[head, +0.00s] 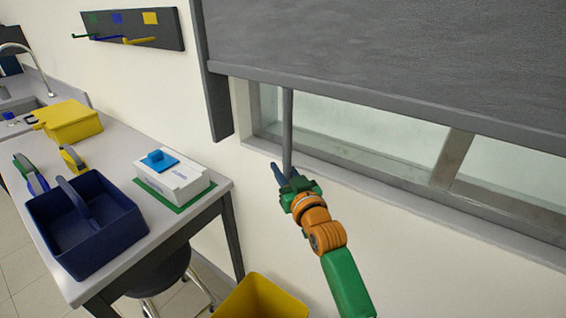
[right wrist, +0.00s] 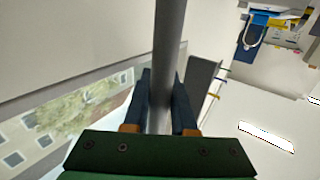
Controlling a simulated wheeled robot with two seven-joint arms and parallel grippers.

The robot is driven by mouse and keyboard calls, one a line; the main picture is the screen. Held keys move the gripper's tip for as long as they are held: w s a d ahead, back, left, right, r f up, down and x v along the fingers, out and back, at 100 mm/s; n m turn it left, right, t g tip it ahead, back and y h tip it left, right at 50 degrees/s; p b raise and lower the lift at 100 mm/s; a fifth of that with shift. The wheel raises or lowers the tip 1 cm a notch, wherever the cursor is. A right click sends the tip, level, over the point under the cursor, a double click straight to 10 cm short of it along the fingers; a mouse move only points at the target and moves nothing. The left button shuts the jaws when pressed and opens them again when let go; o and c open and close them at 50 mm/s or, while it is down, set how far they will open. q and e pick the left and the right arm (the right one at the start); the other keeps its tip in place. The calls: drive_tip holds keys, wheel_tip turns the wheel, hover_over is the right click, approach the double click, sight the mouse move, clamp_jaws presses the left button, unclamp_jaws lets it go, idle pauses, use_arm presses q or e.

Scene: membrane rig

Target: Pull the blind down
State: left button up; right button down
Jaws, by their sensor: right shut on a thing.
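The grey blind (head: 400,50) hangs across the upper right of the head view and covers most of the window (head: 350,135). A strip of window shows below its bottom edge. A grey pull rod (head: 287,130) hangs down from the blind's lower edge near its left end. My right gripper (head: 284,172) is at the lower end of the rod. In the right wrist view the rod (right wrist: 168,60) runs between the two dark fingers, and the gripper (right wrist: 160,105) is shut on it. My left gripper is not in view.
A bench (head: 215,190) on the left holds a dark blue caddy (head: 70,250), a white box (head: 172,183) and a yellow box (head: 68,122). A stool (head: 165,275) and a yellow bin (head: 262,300) stand below. A hook rail (head: 170,35) is on the wall.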

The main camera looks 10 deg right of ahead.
wheel_tip(320, 180, down, 18)
drive_tip(key=b, duration=1)
drive_tip(key=shift+b, duration=0.4)
drive_tip(key=c, duration=1.1)
unclamp_jaws()
drive_tip(key=shift+f, duration=0.1)
drive_tip(key=o, duration=0.4)
drive_tip(key=shift+w, duration=0.15)
drive_tip(key=shift+c, duration=0.2)
